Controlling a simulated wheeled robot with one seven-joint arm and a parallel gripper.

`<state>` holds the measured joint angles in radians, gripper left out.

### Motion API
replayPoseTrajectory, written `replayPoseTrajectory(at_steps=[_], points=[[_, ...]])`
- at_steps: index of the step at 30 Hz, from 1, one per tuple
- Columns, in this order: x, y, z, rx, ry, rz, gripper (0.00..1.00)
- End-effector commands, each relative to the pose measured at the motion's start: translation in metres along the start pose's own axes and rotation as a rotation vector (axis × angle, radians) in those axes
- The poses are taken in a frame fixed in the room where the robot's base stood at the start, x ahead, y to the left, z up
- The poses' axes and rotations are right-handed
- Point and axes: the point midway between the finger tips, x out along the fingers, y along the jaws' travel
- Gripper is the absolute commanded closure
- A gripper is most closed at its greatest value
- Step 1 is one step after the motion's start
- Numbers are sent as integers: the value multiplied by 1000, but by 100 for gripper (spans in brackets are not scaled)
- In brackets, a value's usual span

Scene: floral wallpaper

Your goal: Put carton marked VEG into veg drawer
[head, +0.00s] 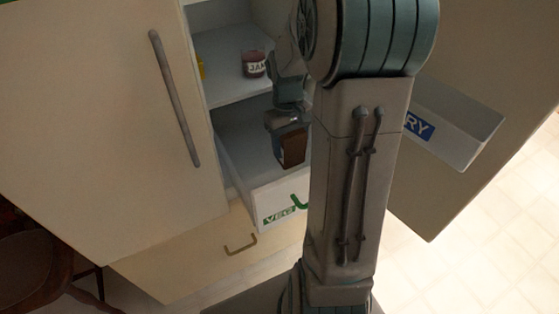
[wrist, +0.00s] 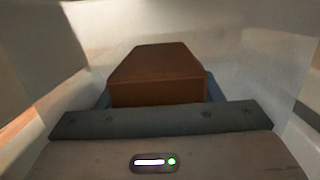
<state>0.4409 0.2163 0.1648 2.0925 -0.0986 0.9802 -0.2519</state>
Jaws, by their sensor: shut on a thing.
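The veg drawer (head: 276,202) is pulled out of the open cabinet, with VEG in green on its white front. My gripper (head: 287,125) points down over the drawer and is shut on a brown carton (head: 292,148). In the wrist view the brown carton (wrist: 157,78) sticks out beyond the jaw (wrist: 160,118), with the pale drawer walls around it. No marking shows on the carton's visible faces. I cannot tell whether its bottom touches the drawer floor.
A jar marked JAM (head: 254,64) stands on the shelf (head: 232,82) above the drawer, with a yellow thing at the left. A white bin with a blue label ending in RY (head: 455,125) sits on the open door at the right. A closed door with a long handle (head: 175,98) is at the left. A lower drawer handle (head: 241,247) shows below.

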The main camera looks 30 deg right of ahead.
Motion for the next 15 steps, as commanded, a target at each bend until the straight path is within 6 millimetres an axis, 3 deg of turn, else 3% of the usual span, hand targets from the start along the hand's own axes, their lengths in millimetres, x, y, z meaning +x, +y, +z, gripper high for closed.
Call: replayPoseTrajectory(at_steps=[4,15], points=[[30,0,-4,0,-4,-3,73],[68,0,-9,1,-4,-3,73]])
